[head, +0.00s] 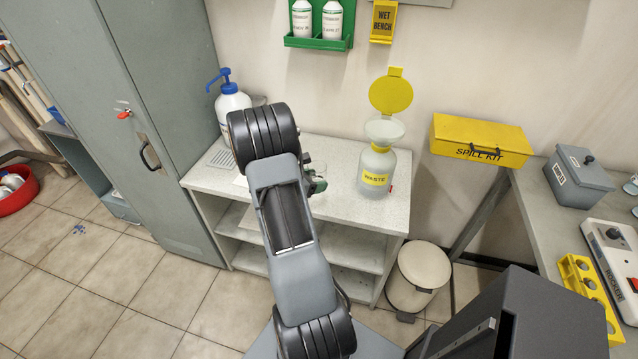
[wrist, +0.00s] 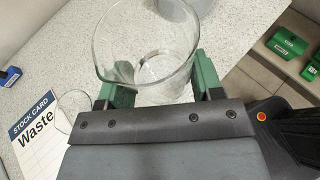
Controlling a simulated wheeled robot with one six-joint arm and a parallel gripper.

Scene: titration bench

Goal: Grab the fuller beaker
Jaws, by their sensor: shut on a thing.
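A clear glass beaker (wrist: 145,42) stands between the green fingers of my gripper (wrist: 165,82) in the wrist view. The gripper is shut on it. No coloured liquid shows in it, and I cannot tell its fill level or whether it is clear of the bench. A second clear glass vessel (wrist: 73,106), perhaps another beaker, is to the left by the stock card, partly hidden by my gripper. Its fill level cannot be told. In the head view my arm covers most of this area; a green part of my gripper (head: 316,184) shows at the arm's right side.
A stock card (wrist: 38,137) reading "Waste" lies on the speckled bench (head: 342,202). A waste bottle (head: 376,168) with a funnel and open yellow lid stands at right. A blue-topped pump bottle (head: 232,102) stands at back left. A bin (head: 419,272) is below.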

